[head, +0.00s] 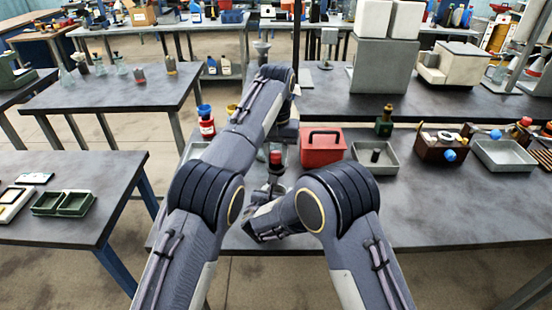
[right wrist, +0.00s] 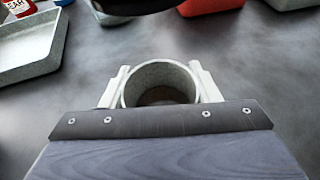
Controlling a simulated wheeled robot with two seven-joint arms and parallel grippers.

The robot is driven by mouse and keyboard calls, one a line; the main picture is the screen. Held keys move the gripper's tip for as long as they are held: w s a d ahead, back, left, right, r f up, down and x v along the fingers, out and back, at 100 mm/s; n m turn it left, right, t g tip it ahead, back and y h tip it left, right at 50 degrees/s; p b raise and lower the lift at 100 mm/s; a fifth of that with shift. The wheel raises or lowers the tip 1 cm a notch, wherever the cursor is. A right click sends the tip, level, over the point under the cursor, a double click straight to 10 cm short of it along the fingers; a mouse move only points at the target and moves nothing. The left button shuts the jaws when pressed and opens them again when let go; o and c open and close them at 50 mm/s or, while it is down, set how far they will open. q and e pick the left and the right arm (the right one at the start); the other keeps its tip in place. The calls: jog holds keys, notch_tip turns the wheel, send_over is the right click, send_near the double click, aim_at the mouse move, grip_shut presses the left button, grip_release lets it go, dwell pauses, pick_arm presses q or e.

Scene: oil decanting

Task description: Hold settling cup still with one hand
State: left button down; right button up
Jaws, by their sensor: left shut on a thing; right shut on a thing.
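The settling cup, a grey round open-topped cup (right wrist: 160,72), stands between the pale fingers of my right gripper (right wrist: 160,88) in the right wrist view. The fingers are shut on its two sides and its mouth is uncovered; the inside looks dark. In the head view my right gripper (head: 274,189) is low over the table, and the cup is hard to make out there. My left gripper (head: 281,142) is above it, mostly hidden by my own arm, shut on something. A small red-and-dark thing (head: 275,158) shows just below it; I cannot tell if that is what it holds.
A red box with a black handle (head: 322,150) stands behind and to the right. A grey tray (head: 392,165), a dark bottle (head: 384,121) and a brown box (head: 436,150) lie further right. A red container (head: 207,127) is at back left. The front right tabletop is clear.

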jog(key=o, duration=1.3)
jog(key=shift+c, duration=0.2)
jog(key=v, duration=1.2)
